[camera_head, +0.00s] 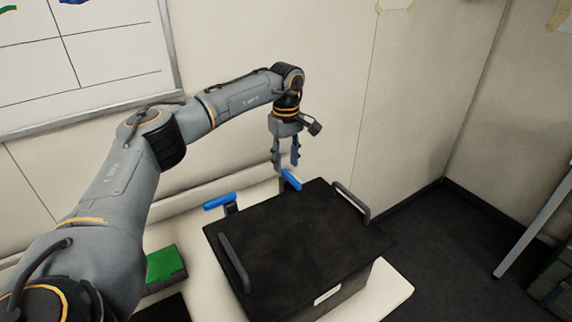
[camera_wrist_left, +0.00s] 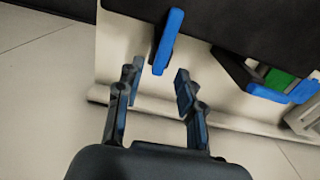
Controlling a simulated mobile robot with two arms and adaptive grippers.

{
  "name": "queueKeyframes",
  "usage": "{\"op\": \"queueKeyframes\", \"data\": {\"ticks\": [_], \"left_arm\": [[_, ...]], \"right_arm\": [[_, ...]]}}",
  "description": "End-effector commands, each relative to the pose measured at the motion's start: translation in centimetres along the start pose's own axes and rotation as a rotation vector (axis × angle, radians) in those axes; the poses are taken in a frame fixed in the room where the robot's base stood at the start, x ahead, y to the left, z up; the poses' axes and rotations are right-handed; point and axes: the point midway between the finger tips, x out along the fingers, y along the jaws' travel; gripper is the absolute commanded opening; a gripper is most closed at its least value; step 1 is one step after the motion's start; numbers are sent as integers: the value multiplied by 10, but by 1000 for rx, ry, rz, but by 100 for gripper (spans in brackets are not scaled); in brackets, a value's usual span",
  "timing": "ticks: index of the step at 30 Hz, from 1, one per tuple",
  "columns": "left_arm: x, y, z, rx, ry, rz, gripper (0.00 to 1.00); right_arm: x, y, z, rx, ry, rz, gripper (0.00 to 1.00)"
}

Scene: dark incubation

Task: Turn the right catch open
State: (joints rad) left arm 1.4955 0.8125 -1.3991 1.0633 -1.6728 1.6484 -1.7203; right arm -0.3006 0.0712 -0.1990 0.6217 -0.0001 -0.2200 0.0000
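A black box with a flat dark lid (camera_head: 300,240) stands on a pale table. Its right catch has a blue handle (camera_head: 291,180) at the lid's back edge; it also shows in the wrist view as a blue bar (camera_wrist_left: 167,42) that slants a little. The left catch's blue handle (camera_head: 220,200) lies near the back left corner and appears at the right of the wrist view (camera_wrist_left: 284,92). My left gripper (camera_head: 285,166) points down just above and behind the right catch. Its fingers (camera_wrist_left: 156,77) are open and empty, with the blue bar just beyond their tips, in the gap between them.
Two dark bar handles stand on the lid, one at its left (camera_head: 234,264) and one at its right (camera_head: 352,202). A green block (camera_head: 165,264) lies left of the box. The wall (camera_head: 330,90) is close behind my gripper. A whiteboard (camera_head: 80,60) hangs at left.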

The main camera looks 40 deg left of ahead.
Motion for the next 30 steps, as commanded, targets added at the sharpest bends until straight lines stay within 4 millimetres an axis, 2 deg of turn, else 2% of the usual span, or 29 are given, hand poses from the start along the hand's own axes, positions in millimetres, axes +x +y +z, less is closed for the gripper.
{"op": "queueKeyframes", "data": {"ticks": [6,17,21,23,30], "left_arm": [[23,0,0,0,0,0,38],[29,0,0,0,0,1,38],[29,0,0,0,0,1,9],[29,0,0,0,0,1,0],[29,0,0,-5,0,0,0]], "right_arm": [[-7,4,4,-2,-7,4,100],[-7,8,4,-5,-7,9,100],[-7,8,3,-5,-6,9,100],[-7,8,3,-5,-5,9,100],[-7,8,2,-5,-3,9,100]]}}
